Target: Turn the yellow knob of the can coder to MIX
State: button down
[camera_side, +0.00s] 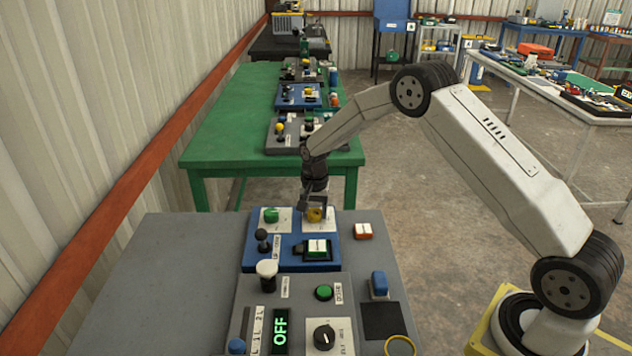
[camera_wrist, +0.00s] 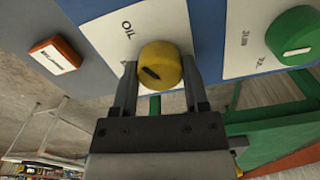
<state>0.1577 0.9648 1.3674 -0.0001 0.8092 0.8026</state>
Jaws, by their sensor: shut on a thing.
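The yellow knob (camera_side: 315,214) sits on a white label plate (camera_side: 325,226) at the far right of the blue control panel (camera_side: 291,256). In the wrist view the yellow knob (camera_wrist: 160,66) has a dark pointer mark on its face, and the word OIL shows on the plate beside it. My gripper (camera_wrist: 160,72) is shut on the knob, one finger on each side. In the side view my gripper (camera_side: 314,208) reaches down onto the knob from above. I see no MIX lettering; part of the plate is hidden by the knob and fingers.
An orange-and-white block (camera_side: 363,231) lies right of the panel. A grey panel (camera_side: 290,311) with an OFF display stands in front.

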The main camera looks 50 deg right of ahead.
aim_at(314, 210)
jog(key=shift+n, duration=0.3)
jog(key=n, duration=1.2)
dwell(0.3)
jog(key=shift+c, duration=0.5)
grip_release()
jog(key=shift+r, duration=0.15)
jog(key=shift+r, duration=3.8)
